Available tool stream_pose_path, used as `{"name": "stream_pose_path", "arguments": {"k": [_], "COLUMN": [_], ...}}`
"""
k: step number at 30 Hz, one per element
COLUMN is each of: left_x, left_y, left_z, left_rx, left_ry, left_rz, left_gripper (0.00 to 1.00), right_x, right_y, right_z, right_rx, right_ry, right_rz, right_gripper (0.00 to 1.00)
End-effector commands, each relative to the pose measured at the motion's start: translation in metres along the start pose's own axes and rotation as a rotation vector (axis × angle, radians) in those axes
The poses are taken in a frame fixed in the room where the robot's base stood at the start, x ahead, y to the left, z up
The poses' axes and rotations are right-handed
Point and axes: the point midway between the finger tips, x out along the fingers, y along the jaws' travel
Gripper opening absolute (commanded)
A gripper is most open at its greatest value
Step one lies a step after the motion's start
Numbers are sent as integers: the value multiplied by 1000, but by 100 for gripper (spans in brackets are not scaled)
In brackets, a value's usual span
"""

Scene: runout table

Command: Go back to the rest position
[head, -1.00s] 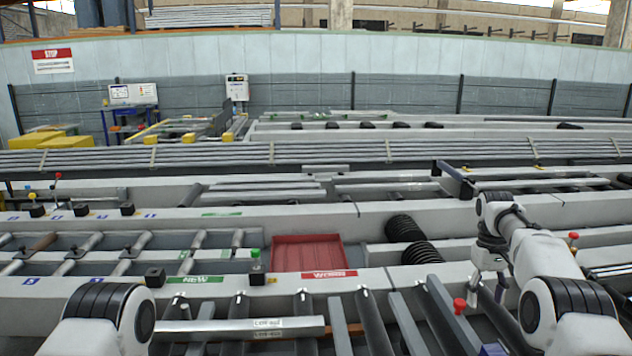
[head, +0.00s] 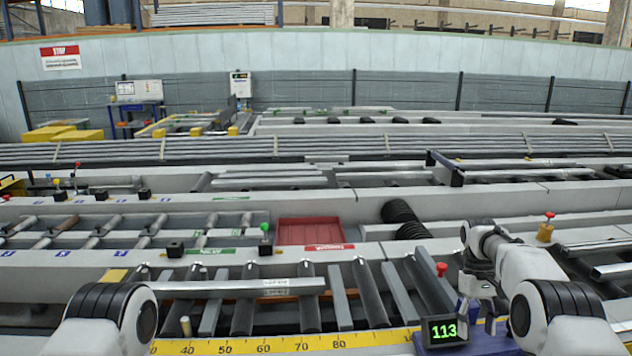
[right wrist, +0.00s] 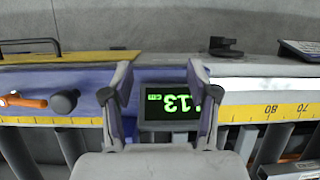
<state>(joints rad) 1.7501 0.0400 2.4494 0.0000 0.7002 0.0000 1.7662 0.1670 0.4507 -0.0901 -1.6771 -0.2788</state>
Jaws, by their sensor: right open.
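My right gripper (head: 477,310) is at the right of the head view, pointing down, open, with nothing seen between its fingers. In the right wrist view its two fingers (right wrist: 160,88) stand apart over a black display (right wrist: 170,122) with green digits. The head view shows this display (head: 443,330) reading 113, on a blue block just below and left of the gripper. I cannot tell whether the fingers touch it. Of my left arm only a rounded joint shows at the lower left; its gripper is out of view.
A yellow ruler strip (head: 290,343) runs along the front edge. A grey labelled bar (head: 235,288) lies across the dark rollers. A red tray (head: 311,231) sits farther back.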

Motion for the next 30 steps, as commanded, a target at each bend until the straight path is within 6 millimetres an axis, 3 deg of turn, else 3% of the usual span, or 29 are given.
{"name": "stream_pose_path", "arguments": {"k": [8, 13, 17, 18, 21, 24, 26, 28, 30], "left_x": [0, 0, 0, 0, 0, 0, 0, 0, 0], "left_y": [0, 0, 0, 0, 0, 0, 0, 0, 0], "left_z": [0, 0, 0, 0, 0, 0, 0, 0, 0], "left_rx": [0, 0, 0, 0, 0, 0, 0, 0, 0], "left_ry": [-1, -1, -1, -1, -1, -1, -1, -1, -1], "left_rz": [0, 0, 0, 0, 0, 0, 0, 0, 0], "left_gripper": [40, 40, 40, 40, 40, 40, 40, 40, 40], "right_x": [102, 198, 289, 313, 357, 377, 378, 373, 367], "right_y": [-33, -63, -95, -105, -126, -143, -148, -151, -150], "right_z": [17, 52, 116, 141, 209, 275, 303, 318, 313], "right_rx": [-45, -61, -53, -46, -17, 29, 60, 95, 123], "right_ry": [-142, -197, -210, -202, -162, -82, -14, 82, 190], "right_rz": [-31, -43, -51, -51, -47, -35, -25, -14, -3], "right_gripper": [59, 59, 59, 59, 59, 59, 59, 59, 59]}}
